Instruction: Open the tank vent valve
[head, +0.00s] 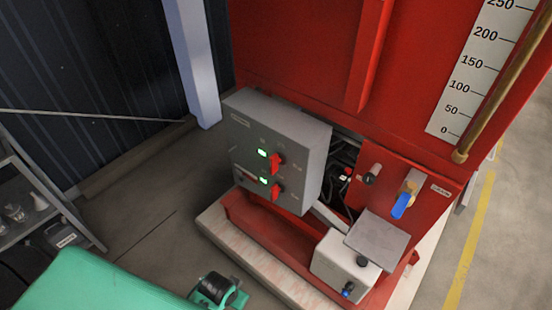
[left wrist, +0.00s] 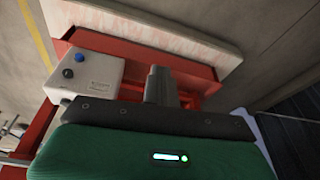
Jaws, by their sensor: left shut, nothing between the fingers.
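A small valve with a blue lever (head: 403,205) and a brass-coloured body (head: 411,185) sits on the red panel at the right of the head view. A small label (head: 441,190) beside it is too small to read. The blue lever slants down and to the left from the body. My left gripper (left wrist: 160,84) shows in the left wrist view, its fingers together and empty. It points toward the red base frame and is apart from the valve, which I cannot make out in that view. My right gripper is not in view.
A grey control box (head: 278,150) with red switches and green lights stands left of the valve. A white box (head: 345,270) with a blue button is below it, also in the left wrist view (left wrist: 95,72). The red tank (head: 300,50) rises behind. A shelf (head: 40,215) stands at far left.

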